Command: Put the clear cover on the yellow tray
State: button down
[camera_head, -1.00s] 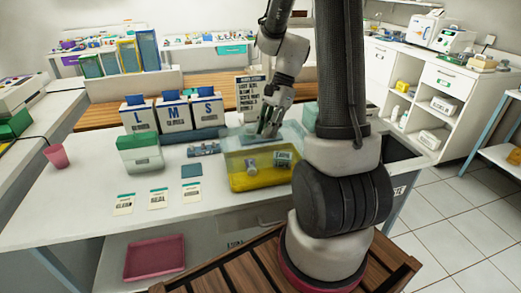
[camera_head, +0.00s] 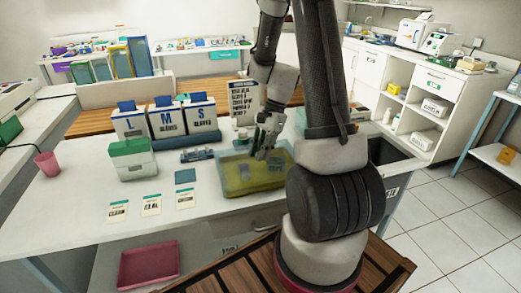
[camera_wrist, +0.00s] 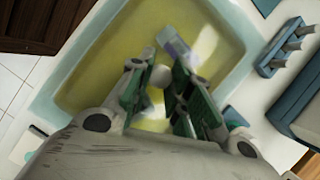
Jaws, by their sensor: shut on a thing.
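The yellow tray (camera_head: 240,189) is on the white counter, just left of my arm's base in the head view. The clear cover (camera_head: 232,169) lies over it, low and nearly level, and the tray's contents look hazy through it. In the wrist view a pale rim (camera_wrist: 58,88) frames the yellow inside. My gripper (camera_head: 262,153) is over the middle of the cover; in the wrist view its fingers (camera_wrist: 160,78) are shut on the cover's small white knob. I cannot tell whether the cover's edges touch the tray's rim all round.
Glove boxes (camera_head: 165,120) labelled L, M and S and a sign (camera_head: 243,100) stand behind. A green-lidded box (camera_head: 132,160), several labelled cards (camera_head: 151,205) and a blue square (camera_head: 185,176) are to the left. A pink cup (camera_head: 47,164) stands farther left. The front counter strip is clear.

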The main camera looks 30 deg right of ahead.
jog(key=c, duration=1.3)
grip_release()
jog(key=s+v, duration=0.1)
jog(key=v, duration=1.1)
jog(key=s+a+r+n+t+h, duration=0.1)
jog(key=s+a+r+n, duration=0.1)
jog(key=s+r+n, duration=0.2)
jog(key=s+a+r+n+t+h, duration=0.2)
jog(key=s+a+r+n, duration=0.1)
jog(key=s+n, duration=0.3)
jog(key=s+a+r+n+t+h, duration=0.1)
jog(key=s+a+r+n+t, duration=0.1)
jog(key=s+r+n, duration=0.3)
jog(key=shift+s+a+n+h, duration=0.3)
jog(key=shift+s+a+n, duration=0.1)
jog(key=shift+s+n, duration=0.15)
